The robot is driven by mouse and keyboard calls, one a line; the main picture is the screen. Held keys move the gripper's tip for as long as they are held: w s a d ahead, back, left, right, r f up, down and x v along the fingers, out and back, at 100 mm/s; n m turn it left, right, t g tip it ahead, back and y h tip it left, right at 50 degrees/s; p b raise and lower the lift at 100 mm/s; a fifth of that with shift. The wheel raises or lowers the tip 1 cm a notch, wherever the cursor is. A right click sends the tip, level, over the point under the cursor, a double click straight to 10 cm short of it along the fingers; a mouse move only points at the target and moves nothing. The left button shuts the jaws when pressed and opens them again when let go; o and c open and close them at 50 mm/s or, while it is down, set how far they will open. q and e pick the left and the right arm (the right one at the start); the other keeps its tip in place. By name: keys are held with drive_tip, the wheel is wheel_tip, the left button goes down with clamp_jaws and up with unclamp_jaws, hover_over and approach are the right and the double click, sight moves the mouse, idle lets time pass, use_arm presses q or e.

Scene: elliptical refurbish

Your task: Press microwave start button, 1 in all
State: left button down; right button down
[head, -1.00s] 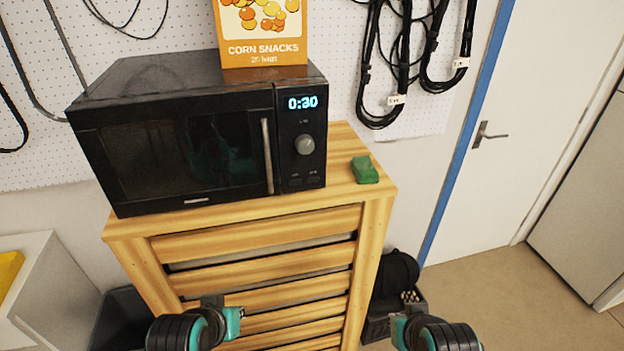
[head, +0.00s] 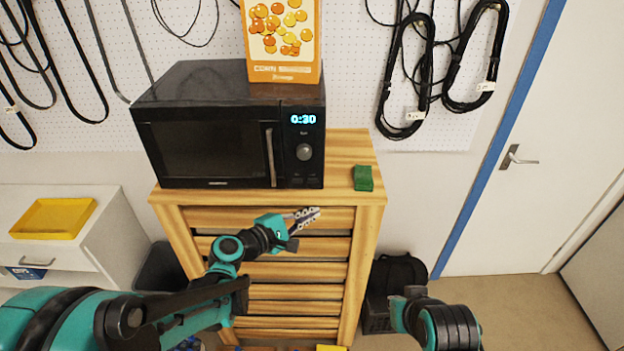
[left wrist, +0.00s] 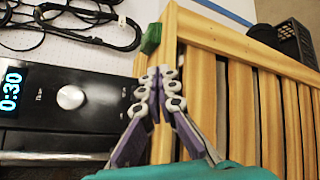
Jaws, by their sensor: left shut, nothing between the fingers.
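The black microwave (head: 205,142) stands on top of a slatted wooden cabinet. Its display (head: 303,119) reads 0:30, with a round knob (head: 304,152) below it and small buttons (head: 301,182) at the panel's bottom. The panel also shows in the left wrist view, with the knob (left wrist: 70,97) left of the fingers. My left gripper (head: 312,214) is shut and empty, in front of the cabinet and below the panel in the head view. In the left wrist view the fingertips (left wrist: 158,74) are together, near the cabinet's top edge. My right gripper (head: 405,300) shows low at the right; its fingers are unclear.
A green block (head: 363,178) lies on the wooden cabinet (head: 352,150), right of the microwave. A corn snacks box (head: 283,40) stands on the microwave. Cables (head: 405,85) hang behind. A yellow tray (head: 52,218) sits on the white unit at left.

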sight(313, 181)
use_arm(q)
drive_tip(key=shift+w, duration=0.1)
idle(0.3)
drive_tip(key=shift+w, duration=4.45)
drive_tip(key=shift+w, duration=0.1)
drive_tip(key=shift+w, duration=0.3)
